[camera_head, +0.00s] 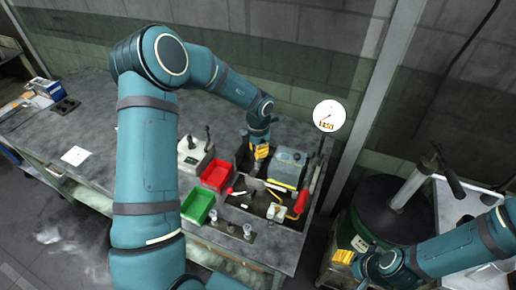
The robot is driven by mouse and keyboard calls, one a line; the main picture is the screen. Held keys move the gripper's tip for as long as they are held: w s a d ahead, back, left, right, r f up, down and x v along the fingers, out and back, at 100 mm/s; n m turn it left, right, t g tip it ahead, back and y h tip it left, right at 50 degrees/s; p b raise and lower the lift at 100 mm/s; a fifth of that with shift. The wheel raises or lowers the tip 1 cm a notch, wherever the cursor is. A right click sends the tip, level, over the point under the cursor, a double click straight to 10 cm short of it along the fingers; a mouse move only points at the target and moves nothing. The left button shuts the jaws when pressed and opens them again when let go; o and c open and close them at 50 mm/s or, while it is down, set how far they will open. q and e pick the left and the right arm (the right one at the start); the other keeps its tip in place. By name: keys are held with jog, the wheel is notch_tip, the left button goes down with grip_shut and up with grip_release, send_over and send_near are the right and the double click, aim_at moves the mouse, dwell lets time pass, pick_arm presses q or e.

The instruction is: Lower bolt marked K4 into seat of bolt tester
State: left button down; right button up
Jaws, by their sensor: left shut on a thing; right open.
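My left gripper (260,153), with yellow fingers, reaches over the back of the workbench, just left of a blue-grey machine (290,168). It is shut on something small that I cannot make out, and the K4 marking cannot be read. I cannot tell for sure which device is the bolt tester or see its seat. My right gripper (342,257), also yellow, is open and empty at the lower right, away from the bench devices.
A red bin (216,174) and a green bin (198,206) stand left of the machine. Two small metallic cylinders (239,229) are near the front edge. A dark green drum (377,215) stands right of the bench.

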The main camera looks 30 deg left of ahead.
aim_at(258, 161)
pick_arm(q)
jog(key=shift+f, duration=2)
jog(key=c, duration=0.9)
grip_release()
notch_tip(258, 161, up, 12)
jog(key=shift+f, duration=0.1)
